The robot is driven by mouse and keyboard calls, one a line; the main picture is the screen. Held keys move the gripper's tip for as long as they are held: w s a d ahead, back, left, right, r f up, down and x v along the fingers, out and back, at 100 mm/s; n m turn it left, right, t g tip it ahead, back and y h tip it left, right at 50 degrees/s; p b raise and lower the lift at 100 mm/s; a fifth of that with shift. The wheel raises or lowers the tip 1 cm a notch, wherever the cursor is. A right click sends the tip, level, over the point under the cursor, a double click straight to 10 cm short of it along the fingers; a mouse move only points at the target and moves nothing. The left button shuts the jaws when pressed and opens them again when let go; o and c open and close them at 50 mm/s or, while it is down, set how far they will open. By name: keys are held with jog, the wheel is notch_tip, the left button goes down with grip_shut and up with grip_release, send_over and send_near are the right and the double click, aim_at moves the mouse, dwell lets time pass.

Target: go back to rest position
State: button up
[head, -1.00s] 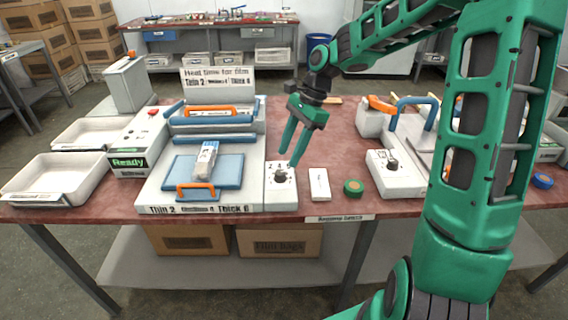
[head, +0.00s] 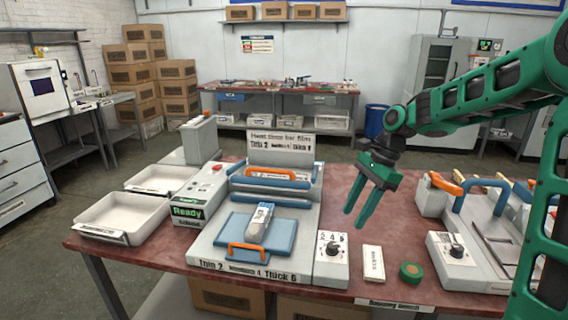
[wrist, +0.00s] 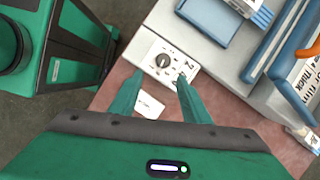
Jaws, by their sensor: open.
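My gripper (head: 368,203) is open and empty. It hangs in the air above the red-topped bench (head: 335,212), pointing down, behind the dial box. In the wrist view its two fingers (wrist: 155,97) stand apart, with the dial box (wrist: 164,62) beyond them. The dial box (head: 331,262) sits at the front right of the heat press (head: 207,249). A wrapped item (head: 259,222) lies on the press's blue plate (head: 284,240). The orange-handled lid of the press is raised. My green arm reaches in from the right.
Two white trays (head: 100,217) and a box with a green Ready display (head: 187,212) stand left of the press. A white card (head: 373,263) and green disc (head: 411,271) lie near the front edge. A second machine (head: 455,247) stands right.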

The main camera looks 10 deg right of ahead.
jog(key=s+d+n+h, duration=0.1)
jog(key=s+d+n, duration=0.2)
jog(key=s, duration=0.7)
jog(key=s+d+n+h, duration=0.1)
jog(key=s+d+n, duration=0.2)
jog(key=s+d, duration=0.3)
jog(key=s+d+n+h, duration=0.2)
jog(key=s+d+n, duration=0.2)
jog(key=s, duration=1.1)
jog(key=shift+s+d+f+t, duration=0.15)
jog(key=shift+s+f+t, duration=0.1)
jog(key=shift+s+t, duration=0.05)
jog(key=shift+w+f, duration=0.25)
jog(key=shift+w, duration=0.4)
